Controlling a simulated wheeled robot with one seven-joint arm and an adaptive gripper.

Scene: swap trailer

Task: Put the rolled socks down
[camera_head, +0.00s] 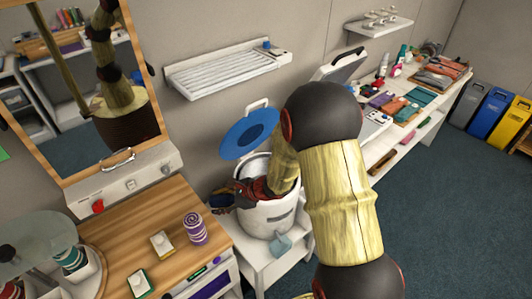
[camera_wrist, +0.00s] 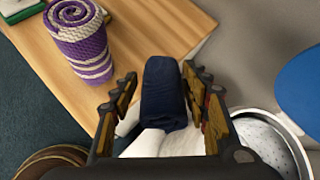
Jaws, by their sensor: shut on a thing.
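The rolled socks (camera_wrist: 163,95) are a dark navy roll between the two fingers of my gripper (camera_wrist: 160,100) in the wrist view. My gripper is shut on them. In the head view the socks show as a small dark blue shape (camera_head: 219,201), and my gripper (camera_head: 230,196) is at the left of the round white bin (camera_head: 268,215). The socks are held above the gap between the bin and the wooden tabletop (camera_head: 150,215), near the tabletop's right edge. The underside of the socks is hidden.
A purple-and-white roll (camera_head: 195,229) stands on the tabletop, close to the socks. Two small boxes, one yellow (camera_head: 161,243) and one green (camera_head: 140,283), lie nearby. The bin's blue lid (camera_head: 250,128) is raised. A light blue cloth (camera_head: 282,245) lies before the bin. Bare wood is behind the roll.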

